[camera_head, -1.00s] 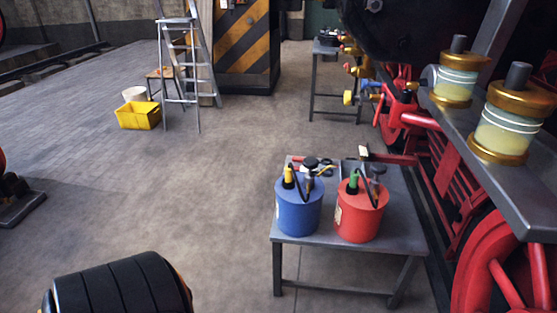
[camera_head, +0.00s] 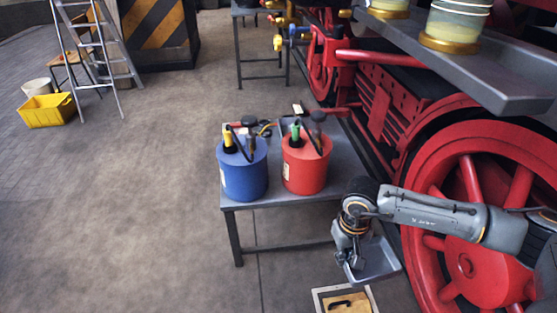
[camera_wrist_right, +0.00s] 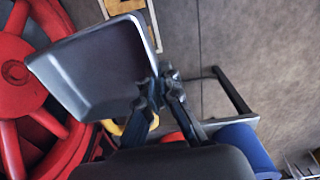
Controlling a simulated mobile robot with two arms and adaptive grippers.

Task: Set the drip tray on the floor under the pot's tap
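My right gripper (camera_head: 352,258) hangs low beside the front right corner of the grey table and is shut on the edge of a shallow grey drip tray (camera_head: 378,262). The tray is held above the floor, tilted. In the right wrist view the fingers (camera_wrist_right: 160,88) pinch one side of the tray (camera_wrist_right: 95,68), which looks empty. Two glass-banded pots with brass bases, one of them here (camera_head: 455,22), stand on a grey ledge at upper right, cut off by the frame. I cannot tell which pot is meant or see its tap. My left gripper is out of view.
The grey table (camera_head: 290,202) carries a blue can (camera_head: 243,172) and a red can (camera_head: 305,168). A pale-edged box (camera_head: 350,304) lies on the floor below the tray. A red wheel (camera_head: 475,270) stands close right.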

